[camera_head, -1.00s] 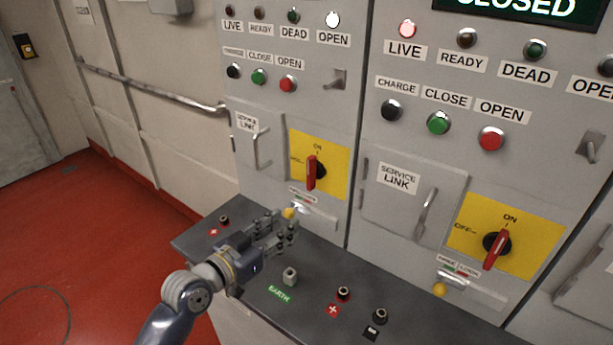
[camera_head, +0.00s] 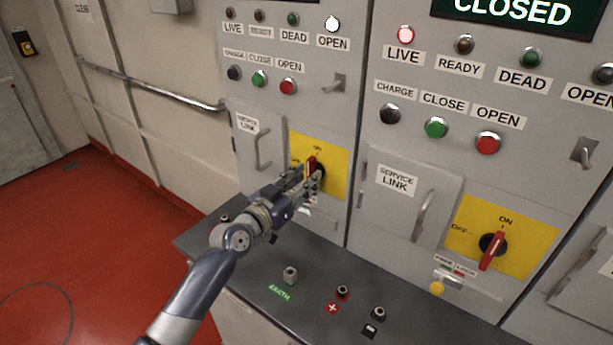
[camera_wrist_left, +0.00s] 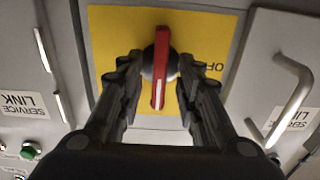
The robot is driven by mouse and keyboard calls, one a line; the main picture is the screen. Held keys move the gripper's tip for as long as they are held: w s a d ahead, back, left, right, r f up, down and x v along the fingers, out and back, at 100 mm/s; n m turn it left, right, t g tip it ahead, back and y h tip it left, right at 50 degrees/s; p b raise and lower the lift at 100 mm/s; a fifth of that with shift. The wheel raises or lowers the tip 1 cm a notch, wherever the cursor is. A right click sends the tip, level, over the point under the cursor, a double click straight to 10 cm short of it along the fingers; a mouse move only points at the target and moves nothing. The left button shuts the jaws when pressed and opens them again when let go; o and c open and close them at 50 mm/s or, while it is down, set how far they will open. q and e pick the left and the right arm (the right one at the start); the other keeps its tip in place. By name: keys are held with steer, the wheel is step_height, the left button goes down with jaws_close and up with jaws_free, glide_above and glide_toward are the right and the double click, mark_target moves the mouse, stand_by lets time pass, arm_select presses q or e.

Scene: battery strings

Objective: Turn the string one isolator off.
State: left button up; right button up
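The left panel's isolator has a red handle (camera_head: 311,163) on a yellow plate (camera_head: 334,172); in the head view its lower part is hidden by my gripper. In the left wrist view the red handle (camera_wrist_left: 161,68) stands upright along the picture on a dark round hub, with OFF lettering to its right. My left gripper (camera_head: 308,179) is at this handle. In the wrist view its fingers (camera_wrist_left: 162,78) are apart, one on each side of the handle, with visible gaps. My right gripper is not in view.
A second isolator (camera_head: 491,250) on a yellow plate sits on the right panel, its handle near ON. Service link doors with protruding handles (camera_head: 425,212) stand beside the plates. A dark bench (camera_head: 255,268) with several terminals juts out below. Red floor lies left.

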arm_select(q)
steer(key=shift+w+d, duration=0.35)
steer(key=shift+w, duration=0.15)
steer(key=shift+c, duration=0.4)
jaws_close()
